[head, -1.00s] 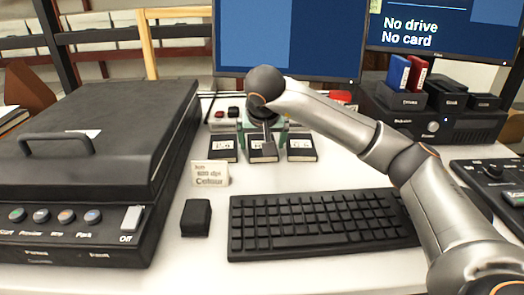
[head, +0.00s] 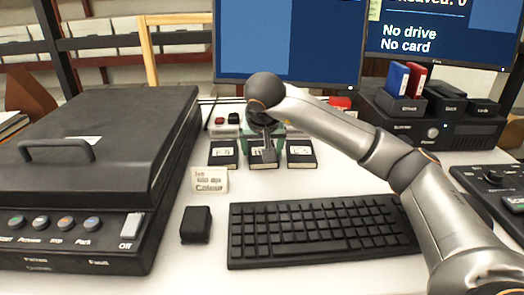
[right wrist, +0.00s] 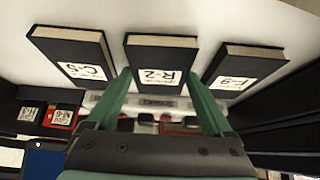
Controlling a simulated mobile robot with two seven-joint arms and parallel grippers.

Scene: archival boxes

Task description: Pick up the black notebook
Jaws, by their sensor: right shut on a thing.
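The middle notebook (head: 263,163), labelled R-2, also shows in the right wrist view (right wrist: 160,58). In the head view, my right wrist partly hides that notebook and the fingers. The notebook appears to be still in the row. My left gripper is not in view.
A black scanner (head: 100,135) fills the left. A keyboard (head: 320,230), a small black block (head: 196,225) and a sign card (head: 210,181) are in front of the notebooks. A dark unit with red and blue items (head: 440,125) stands right. Gaps separate the notebooks.

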